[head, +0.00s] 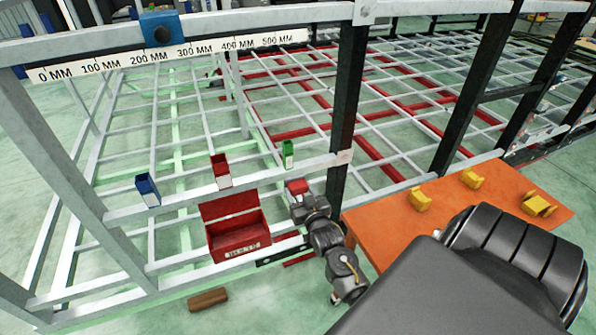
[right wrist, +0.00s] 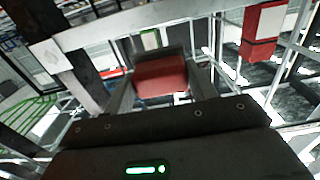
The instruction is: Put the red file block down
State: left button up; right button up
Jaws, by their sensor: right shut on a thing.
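My left gripper is not in view.
An orange table (head: 385,232) holds yellow pieces (head: 419,199) at the right. A dark upright (head: 347,100) stands close to the gripper. A brown block (head: 207,299) lies on the floor.

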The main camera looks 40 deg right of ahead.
jog(key=shift+w, duration=0.1)
dwell(0.6)
jog(key=shift+f, duration=0.3)
jog(key=s+a+r+n+y+b, duration=0.1)
jog(key=a+r+y+b, duration=0.1)
jog(key=a, duration=0.5)
jog(key=s+a+r+n+y+b, duration=0.1)
jog(key=s+a+r+y+b, duration=0.1)
jog(key=a, duration=0.5)
jog(key=s+a+r+n+t+y+b, duration=0.1)
jog(key=s+a+r+b, duration=0.1)
jog(key=a+r+b, duration=0.2)
jog(key=a+r, duration=0.2)
jog(key=a, duration=0.1)
jog(key=shift+n+y, duration=0.4)
jog(key=shift+s+r, duration=0.1)
